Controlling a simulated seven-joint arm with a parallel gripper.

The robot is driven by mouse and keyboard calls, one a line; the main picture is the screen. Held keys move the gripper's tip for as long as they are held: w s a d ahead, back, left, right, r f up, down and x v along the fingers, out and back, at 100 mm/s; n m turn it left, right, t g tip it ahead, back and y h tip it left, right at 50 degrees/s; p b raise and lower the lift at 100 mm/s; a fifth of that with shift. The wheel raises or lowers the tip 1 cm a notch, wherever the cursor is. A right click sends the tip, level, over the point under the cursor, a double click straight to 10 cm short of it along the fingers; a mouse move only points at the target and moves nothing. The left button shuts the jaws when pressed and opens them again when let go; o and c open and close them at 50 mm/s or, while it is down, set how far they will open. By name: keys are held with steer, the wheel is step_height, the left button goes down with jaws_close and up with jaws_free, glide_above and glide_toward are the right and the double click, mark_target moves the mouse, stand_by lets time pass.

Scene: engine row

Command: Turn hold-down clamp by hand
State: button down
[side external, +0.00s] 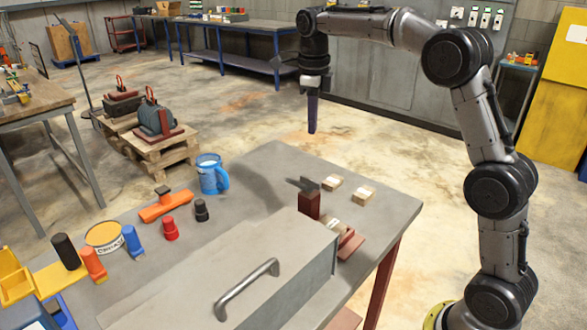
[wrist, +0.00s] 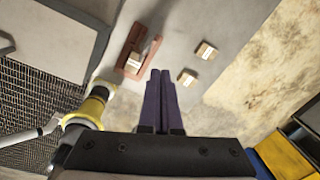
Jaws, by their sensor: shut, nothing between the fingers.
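A dark red upright post with a dark piece across its top (side external: 309,202) stands by the grey box and looks like the hold-down clamp. A dark red base (side external: 350,243) with a pale block shows beside it, partly hidden by the box. In the wrist view a red-brown fixture (wrist: 151,50) holds a small pale block (wrist: 134,61); I cannot make out a handle there. My gripper (side external: 312,131) points down with its purple fingers together and empty, above and apart from the post. In the wrist view the fingertips (wrist: 160,72) are just below the fixture in the picture.
Two small wooden blocks (side external: 333,183) (side external: 362,195) lie near the table edge. A grey box with a handle (side external: 246,289) fills the front of the table (side external: 275,160). A blue mug (side external: 209,175) and an orange piece with a dark knob (side external: 165,206) stand to the left.

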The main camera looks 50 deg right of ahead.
mark_target(303, 182)
steer(key=f+n+h, duration=0.1)
steer(key=n, duration=0.5)
steer(key=a+f+n+t+h, duration=0.1)
steer(key=f+n, duration=0.1)
steer(key=n, duration=0.4)
steer(key=f+n+h, duration=0.2)
steer(key=n, duration=0.4)
steer(key=shift+w+a+f, duration=0.2)
steer(key=shift+w, duration=0.15)
steer(key=s+a+f+n+t, duration=0.2)
steer(key=a+f+n+t, duration=0.1)
steer(key=a+n, duration=0.9)
steer(key=w+d+f, duration=0.4)
steer(key=d+f, duration=0.3)
steer(key=d, duration=0.1)
steer(key=shift+f+h, duration=0.25)
steer(key=shift+h, duration=0.15)
steer(key=shift+w+d+m, duration=0.2)
steer(key=shift+m, duration=0.2)
